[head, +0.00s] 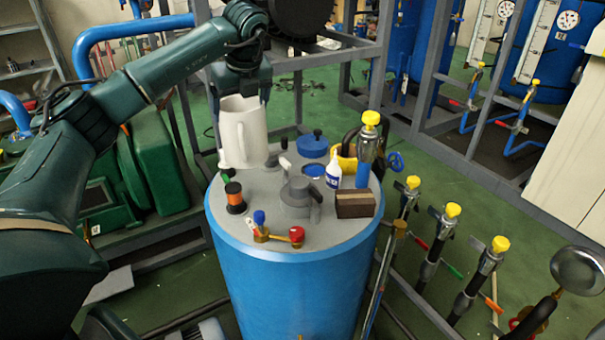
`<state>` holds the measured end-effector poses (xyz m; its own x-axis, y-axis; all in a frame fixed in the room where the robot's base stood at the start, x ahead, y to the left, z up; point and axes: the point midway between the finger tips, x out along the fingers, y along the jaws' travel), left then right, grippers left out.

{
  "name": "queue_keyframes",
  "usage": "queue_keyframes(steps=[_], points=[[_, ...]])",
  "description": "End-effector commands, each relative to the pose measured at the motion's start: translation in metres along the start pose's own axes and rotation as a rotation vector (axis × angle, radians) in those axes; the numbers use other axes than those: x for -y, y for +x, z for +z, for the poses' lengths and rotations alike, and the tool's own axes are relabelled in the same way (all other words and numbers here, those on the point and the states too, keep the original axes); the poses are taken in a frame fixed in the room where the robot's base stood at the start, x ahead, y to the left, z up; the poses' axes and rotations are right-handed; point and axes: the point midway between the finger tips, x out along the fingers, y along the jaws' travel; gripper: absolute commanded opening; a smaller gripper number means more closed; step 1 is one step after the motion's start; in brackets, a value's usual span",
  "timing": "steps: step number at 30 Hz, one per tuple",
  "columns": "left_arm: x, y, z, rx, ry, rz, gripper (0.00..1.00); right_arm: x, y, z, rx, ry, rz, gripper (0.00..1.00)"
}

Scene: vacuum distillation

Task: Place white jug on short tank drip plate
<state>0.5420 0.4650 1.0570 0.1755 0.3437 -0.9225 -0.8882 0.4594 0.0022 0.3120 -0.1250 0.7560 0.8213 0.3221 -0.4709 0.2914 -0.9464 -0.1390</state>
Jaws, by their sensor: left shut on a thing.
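The white jug (240,139) hangs upright in my left gripper (241,96), which is shut on it near the rim. The jug is at the back left of the grey top plate (267,187) of the blue tank (296,285). Its base overlaps the plate's rear left edge in the picture. I cannot tell whether it touches the plate. My right gripper is out of view.
The plate holds a black-and-orange spool (235,198), red and blue valve fittings (275,233), a grey fitting (298,191), a white bottle (333,170), a brown box (355,204) and a blue lid (312,146). Yellow-capped pipes (452,211) stand at right.

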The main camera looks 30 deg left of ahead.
Motion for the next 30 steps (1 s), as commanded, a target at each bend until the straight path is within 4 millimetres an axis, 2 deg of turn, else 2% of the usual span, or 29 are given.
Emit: queue_keyframes(steps=[4, 10, 17, 22, 29, 30], points=[[-0.001, 0.012, -0.005, 0.000, 0.001, 0.004, 0.49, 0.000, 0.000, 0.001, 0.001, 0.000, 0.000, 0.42], [-0.001, 0.046, -0.019, -0.001, 0.002, 0.002, 0.49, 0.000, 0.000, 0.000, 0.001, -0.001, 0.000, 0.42], [-0.001, 0.064, -0.027, 0.000, 0.001, 0.001, 0.49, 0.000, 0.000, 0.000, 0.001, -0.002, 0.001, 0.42], [-0.001, 0.086, -0.036, -0.001, 0.002, 0.003, 0.49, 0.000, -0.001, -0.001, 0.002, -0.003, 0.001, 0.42], [-0.001, 0.093, -0.039, 0.000, 0.001, 0.000, 0.50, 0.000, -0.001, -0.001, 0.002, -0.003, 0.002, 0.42], [-0.001, 0.093, -0.040, -0.001, 0.001, 0.000, 0.88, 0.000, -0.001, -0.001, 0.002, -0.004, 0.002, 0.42]])
